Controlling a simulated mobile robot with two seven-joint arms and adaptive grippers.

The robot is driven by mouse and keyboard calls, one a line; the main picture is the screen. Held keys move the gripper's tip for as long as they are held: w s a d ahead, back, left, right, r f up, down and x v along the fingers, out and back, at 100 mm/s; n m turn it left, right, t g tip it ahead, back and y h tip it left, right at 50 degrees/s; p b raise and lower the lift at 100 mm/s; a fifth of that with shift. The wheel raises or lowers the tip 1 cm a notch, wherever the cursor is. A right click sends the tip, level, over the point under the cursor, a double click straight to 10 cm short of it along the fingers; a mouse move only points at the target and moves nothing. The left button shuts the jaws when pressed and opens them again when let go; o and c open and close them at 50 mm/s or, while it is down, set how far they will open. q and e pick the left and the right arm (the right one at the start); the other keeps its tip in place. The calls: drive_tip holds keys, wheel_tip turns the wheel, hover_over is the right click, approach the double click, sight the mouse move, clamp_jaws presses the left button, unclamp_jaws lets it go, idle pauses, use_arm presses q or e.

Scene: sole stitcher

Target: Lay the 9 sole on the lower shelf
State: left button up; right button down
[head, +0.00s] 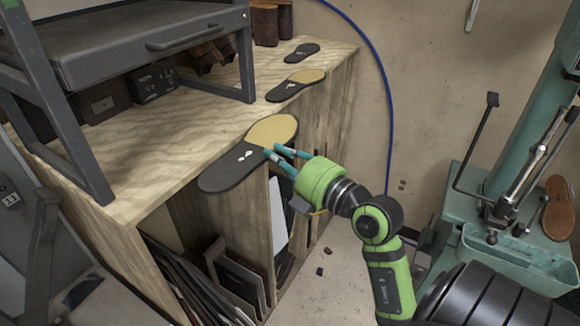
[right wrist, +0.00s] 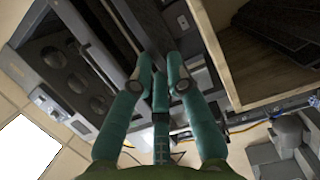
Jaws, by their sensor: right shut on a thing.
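The nearest sole (head: 226,174), dark at one end and tan at the other, is at the right edge of the wooden bench in the head view. Its small white mark is too blurred to read as a number. My right gripper (head: 280,153) is shut on this sole at its right side, near where dark and tan meet. I cannot tell whether the sole touches the bench top or is just above it. In the right wrist view the fingers (right wrist: 160,75) are close together against dark shapes. My left gripper is not in view.
Two more soles (head: 295,85) (head: 302,53) lie further back on the wooden bench (head: 150,190). A grey metal rack (head: 150,50) stands on the bench. Open compartments below hold dark panels (head: 240,275). A green machine (head: 515,250) with a brown sole (head: 558,208) stands at right.

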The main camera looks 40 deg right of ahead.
sight(251, 152)
drive_tip(key=shift+w+a+f+b, duration=0.2)
drive_tip(key=shift+w+b, duration=0.1)
drive_tip(key=shift+w, duration=0.15)
drive_tip(key=shift+w+a+f+b, duration=0.15)
drive_tip(key=shift+w+b, duration=0.1)
drive_tip(key=shift+w, duration=0.15)
drive_tip(key=shift+w+a+r, duration=0.15)
drive_tip(key=shift+w, duration=0.25)
drive_tip(key=w, duration=0.1)
drive_tip(key=w+a, duration=0.1)
drive_tip(key=w+b, duration=0.1)
drive_tip(key=shift+w+a+f, duration=0.15)
drive_tip(key=shift+w+f, duration=0.2)
drive_tip(key=shift+w, duration=0.05)
drive_tip(key=shift+w+a+f+b, duration=0.35)
drive_tip(key=shift+w+f+b, duration=0.1)
drive_tip(key=shift+w, duration=0.5)
drive_tip(key=shift+w+a+f+b, duration=0.3)
drive_tip(key=shift+w+f+b, duration=0.1)
drive_tip(key=shift+w, duration=0.5)
drive_tip(key=shift+w+a+f+b, duration=0.35)
drive_tip(key=shift+w+f+b, duration=0.1)
drive_tip(key=shift+w, duration=0.5)
drive_tip(key=c, duration=1.1)
unclamp_jaws()
drive_tip(key=shift+c, duration=0.2)
drive_tip(key=shift+s+f, duration=0.1)
